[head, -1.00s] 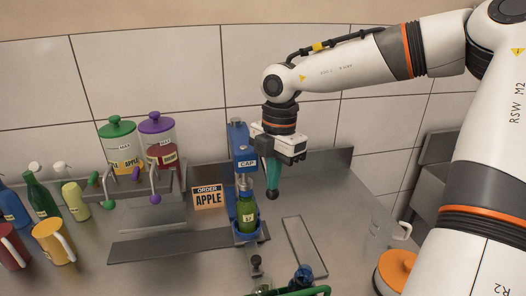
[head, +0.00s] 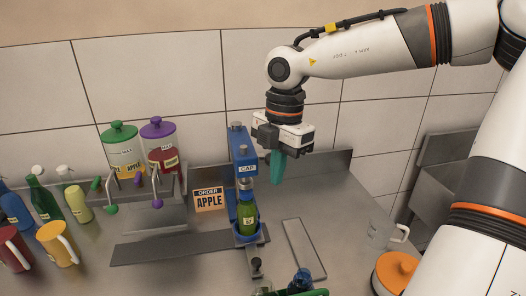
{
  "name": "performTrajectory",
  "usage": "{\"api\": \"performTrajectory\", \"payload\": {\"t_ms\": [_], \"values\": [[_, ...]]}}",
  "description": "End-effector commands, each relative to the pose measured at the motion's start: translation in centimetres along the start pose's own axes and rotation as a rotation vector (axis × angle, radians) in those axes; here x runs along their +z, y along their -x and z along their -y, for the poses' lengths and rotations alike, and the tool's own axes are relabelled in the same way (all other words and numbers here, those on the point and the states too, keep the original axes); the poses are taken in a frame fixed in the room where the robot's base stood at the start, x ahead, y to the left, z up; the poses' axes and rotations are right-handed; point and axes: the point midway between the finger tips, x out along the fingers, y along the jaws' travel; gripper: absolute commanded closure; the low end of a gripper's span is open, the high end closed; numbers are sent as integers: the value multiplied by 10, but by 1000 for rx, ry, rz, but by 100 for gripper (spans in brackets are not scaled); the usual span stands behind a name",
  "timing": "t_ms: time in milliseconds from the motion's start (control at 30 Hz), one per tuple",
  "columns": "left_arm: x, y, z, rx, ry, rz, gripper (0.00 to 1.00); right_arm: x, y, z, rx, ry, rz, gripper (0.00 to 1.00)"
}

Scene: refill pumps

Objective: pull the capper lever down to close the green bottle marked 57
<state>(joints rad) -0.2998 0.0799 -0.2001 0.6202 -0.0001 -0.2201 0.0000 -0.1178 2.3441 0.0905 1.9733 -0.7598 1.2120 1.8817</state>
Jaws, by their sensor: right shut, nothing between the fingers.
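The green bottle (head: 248,218) stands upright in the blue capper (head: 242,147) marked CAP, under its head. The bottle's small label is too small to read surely. I cannot make out the capper lever; it may be hidden behind my right gripper. My right gripper (head: 278,180) points down, just right of the capper's upper part, with its teal fingers shut and empty. Its fingertips are above the counter, higher than the bottle. My left gripper is not in view.
An APPLE order card (head: 209,199) stands left of the capper. Dispensers (head: 122,150), bottles and mugs (head: 58,243) fill the left side. A clear jug (head: 381,234) and an orange-lidded container (head: 396,270) stand right. More bottles (head: 301,281) stand at the front. The counter between capper and jug is mostly clear.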

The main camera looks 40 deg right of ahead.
Motion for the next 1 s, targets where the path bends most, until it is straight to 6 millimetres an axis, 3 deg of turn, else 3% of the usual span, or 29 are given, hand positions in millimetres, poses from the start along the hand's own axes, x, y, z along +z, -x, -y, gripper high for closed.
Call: {"api": "performTrajectory", "payload": {"t_ms": [267, 1000], "values": [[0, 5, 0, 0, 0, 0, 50, 1, 8, -1, 0, -1, -1, 100], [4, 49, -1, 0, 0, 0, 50, 9, 82, -1, -1, -1, -1, 100]]}}
